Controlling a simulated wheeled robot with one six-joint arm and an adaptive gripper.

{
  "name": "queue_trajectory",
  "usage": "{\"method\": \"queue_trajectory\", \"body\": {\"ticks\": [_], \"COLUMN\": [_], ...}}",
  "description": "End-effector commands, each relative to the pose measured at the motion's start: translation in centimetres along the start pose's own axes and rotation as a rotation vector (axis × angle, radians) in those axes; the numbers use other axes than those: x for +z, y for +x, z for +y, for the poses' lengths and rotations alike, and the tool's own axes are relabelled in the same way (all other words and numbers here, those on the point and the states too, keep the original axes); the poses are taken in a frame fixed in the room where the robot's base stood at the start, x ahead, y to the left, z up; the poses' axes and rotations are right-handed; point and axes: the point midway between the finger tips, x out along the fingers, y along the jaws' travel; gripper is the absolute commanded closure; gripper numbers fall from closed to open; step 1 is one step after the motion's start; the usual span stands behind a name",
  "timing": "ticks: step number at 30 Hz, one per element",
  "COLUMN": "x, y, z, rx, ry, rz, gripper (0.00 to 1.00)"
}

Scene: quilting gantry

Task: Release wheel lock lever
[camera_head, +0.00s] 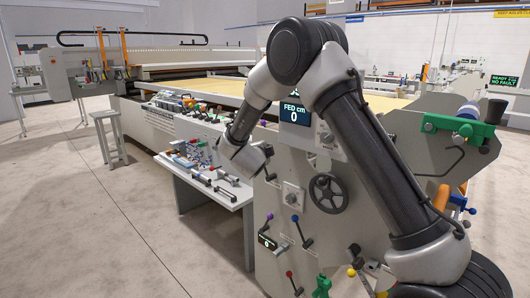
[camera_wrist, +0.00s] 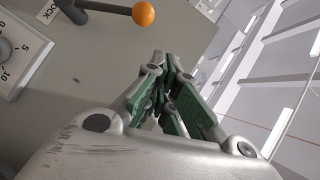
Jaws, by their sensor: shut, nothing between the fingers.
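A lever with an orange ball knob (camera_wrist: 144,14) and a dark arm shows at the top of the wrist view. It is mounted on the grey machine panel, beside a plate (camera_wrist: 46,11) whose visible letters read "OCK"; the rest is cut off. My gripper (camera_wrist: 170,72) is shut and empty, and its green-padded fingers point past the panel. The orange knob lies above the fingers in that picture, apart from them. In the head view a dark handwheel (camera_head: 328,193) is on the panel, right of my wrist. I cannot pick out the orange-knobbed lever there.
A numbered dial (camera_wrist: 5,50) sits at the left of the wrist view. In the head view, levers with blue (camera_head: 294,218), purple (camera_head: 270,216) and red (camera_head: 289,274) knobs stick out low on the panel. A side table (camera_head: 208,184) with tools stands left of it.

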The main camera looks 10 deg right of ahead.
Motion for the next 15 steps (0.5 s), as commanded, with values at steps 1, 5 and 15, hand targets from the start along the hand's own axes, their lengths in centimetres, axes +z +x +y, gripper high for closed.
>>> {"method": "queue_trajectory", "body": {"ticks": [1, 5, 15], "x": [0.1, 0.2, 0.2], "y": [-0.8, -2.9, -6.9], "z": [-0.2, -0.6, -1.3], "rx": [-0.001, -0.001, 0.000], "ry": [0.000, 0.000, 0.001], "rz": [-0.002, -0.003, -0.001], "gripper": [1.00, 1.00, 1.00]}}
